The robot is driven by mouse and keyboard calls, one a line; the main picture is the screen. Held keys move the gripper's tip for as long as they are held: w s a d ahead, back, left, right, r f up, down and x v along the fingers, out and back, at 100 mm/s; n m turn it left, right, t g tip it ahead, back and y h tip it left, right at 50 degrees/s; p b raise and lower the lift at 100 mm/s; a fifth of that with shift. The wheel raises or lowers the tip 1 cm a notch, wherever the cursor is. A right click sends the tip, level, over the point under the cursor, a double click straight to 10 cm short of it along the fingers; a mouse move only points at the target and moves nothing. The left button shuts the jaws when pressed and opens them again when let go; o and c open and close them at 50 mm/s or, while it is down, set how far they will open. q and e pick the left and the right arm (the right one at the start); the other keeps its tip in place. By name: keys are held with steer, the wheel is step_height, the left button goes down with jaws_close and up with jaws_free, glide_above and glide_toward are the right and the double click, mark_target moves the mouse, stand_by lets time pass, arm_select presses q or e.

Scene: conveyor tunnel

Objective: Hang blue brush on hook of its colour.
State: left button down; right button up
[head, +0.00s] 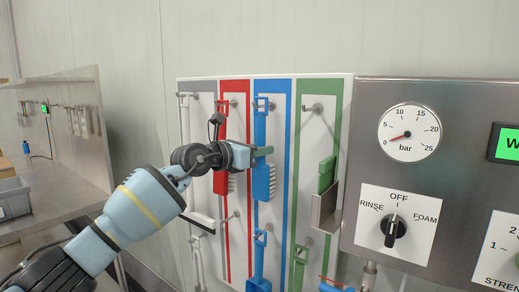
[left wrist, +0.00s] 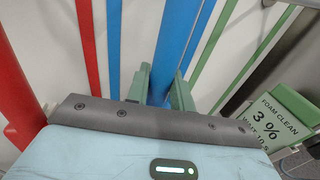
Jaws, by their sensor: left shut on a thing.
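My left gripper (head: 262,151) is shut on the handle of the blue brush (head: 263,182), which hangs upright with its bristles to the right. In the left wrist view the blue handle (left wrist: 178,40) passes between the two green fingers (left wrist: 162,92). The brush is in front of the blue-outlined section (head: 286,170) of the wall board. Its top loop is at the blue section's upper hook (head: 271,105); I cannot tell whether the loop is around the hook or only in front of it. My right gripper is not in view.
A red brush (head: 221,183) hangs just left. Another blue tool (head: 259,262) hangs below. A control panel (head: 450,170) stands at right.

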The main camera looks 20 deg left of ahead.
arm_select(q)
steer(key=shift+f, duration=0.6)
steer(key=c, duration=1.2)
jaws_free()
steer(key=shift+o, duration=0.3)
steer(key=shift+f, duration=0.1)
steer(key=v, duration=0.7)
steer(key=shift+s+a, duration=0.2)
steer(key=shift+s, duration=0.15)
